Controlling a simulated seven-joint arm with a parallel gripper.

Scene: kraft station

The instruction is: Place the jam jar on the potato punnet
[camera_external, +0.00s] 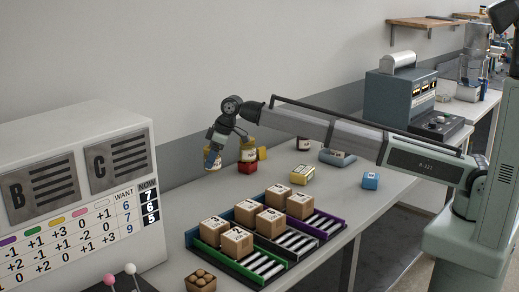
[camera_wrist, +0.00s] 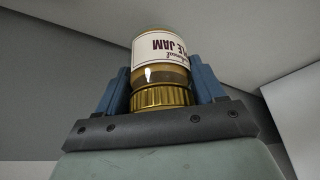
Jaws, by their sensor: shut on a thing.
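My gripper (camera_external: 214,146) is raised above the back left part of the table and points down. It is shut on the jam jar (camera_external: 211,160). In the wrist view the jar (camera_wrist: 160,71) has a gold lid, amber contents and a white label reading JAM, and sits between the blue fingers (camera_wrist: 160,92). The potato punnet (camera_external: 201,286), a small brown box with round brown potatoes in it, stands at the table's front left edge. The jar is well above and behind the punnet, apart from it.
Several numbered cardboard boxes (camera_external: 237,241) stand in coloured roller lanes (camera_external: 262,262) right of the punnet. Red and yellow goods (camera_external: 248,160) stand behind the gripper, and a yellow box (camera_external: 302,175) lies mid-table. A score board (camera_external: 75,195) and pink and white knobs (camera_external: 130,269) are at left.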

